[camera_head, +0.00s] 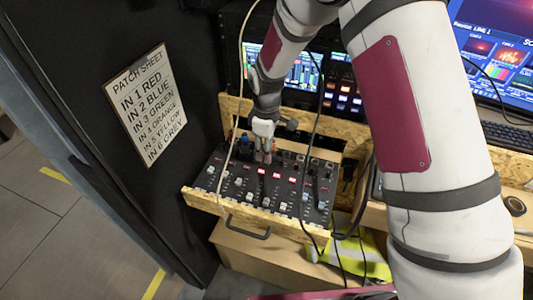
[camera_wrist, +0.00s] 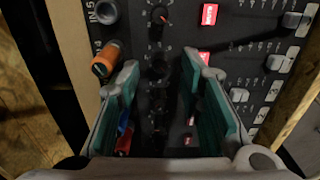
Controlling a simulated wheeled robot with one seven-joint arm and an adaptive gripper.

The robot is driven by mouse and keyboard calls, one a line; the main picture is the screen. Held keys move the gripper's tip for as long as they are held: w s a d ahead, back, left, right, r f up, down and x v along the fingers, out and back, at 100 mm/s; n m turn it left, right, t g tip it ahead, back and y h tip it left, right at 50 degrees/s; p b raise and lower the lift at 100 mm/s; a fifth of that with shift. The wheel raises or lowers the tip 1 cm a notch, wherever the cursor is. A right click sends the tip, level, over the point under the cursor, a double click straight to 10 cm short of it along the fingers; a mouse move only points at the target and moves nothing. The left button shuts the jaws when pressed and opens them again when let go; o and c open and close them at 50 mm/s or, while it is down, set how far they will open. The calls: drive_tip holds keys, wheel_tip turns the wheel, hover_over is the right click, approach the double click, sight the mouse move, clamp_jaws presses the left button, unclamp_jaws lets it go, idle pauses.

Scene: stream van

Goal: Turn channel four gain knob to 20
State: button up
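The mixer (camera_head: 228,176) is a dark panel with knobs, lit red buttons and faders in a wooden tray. My gripper (camera_head: 263,158) points down at its knob rows from the back. In the wrist view my gripper (camera_wrist: 158,85) has its two teal-padded fingers apart, one on each side of a column of dark knobs. A dark knob (camera_wrist: 158,68), in line with the orange plug (camera_wrist: 106,60) by a "4" label, lies between the fingertips. No contact with it shows, and its pointer is too dark to read. A neighbouring knob (camera_wrist: 160,15) has a red pointer.
A blue and a red plug (camera_wrist: 124,135) show beside the left finger. Faders (camera_wrist: 280,64) lie to the right. A pale cable (camera_head: 236,100) and a black cable (camera_head: 313,130) hang across the mixer. A patch sheet (camera_head: 146,103) is on the left wall; screens stand behind.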

drive_tip(key=shift+f, duration=1.25)
drive_tip(key=shift+c, duration=0.6)
clamp_jaws()
drive_tip(key=shift+m, duration=0.3)
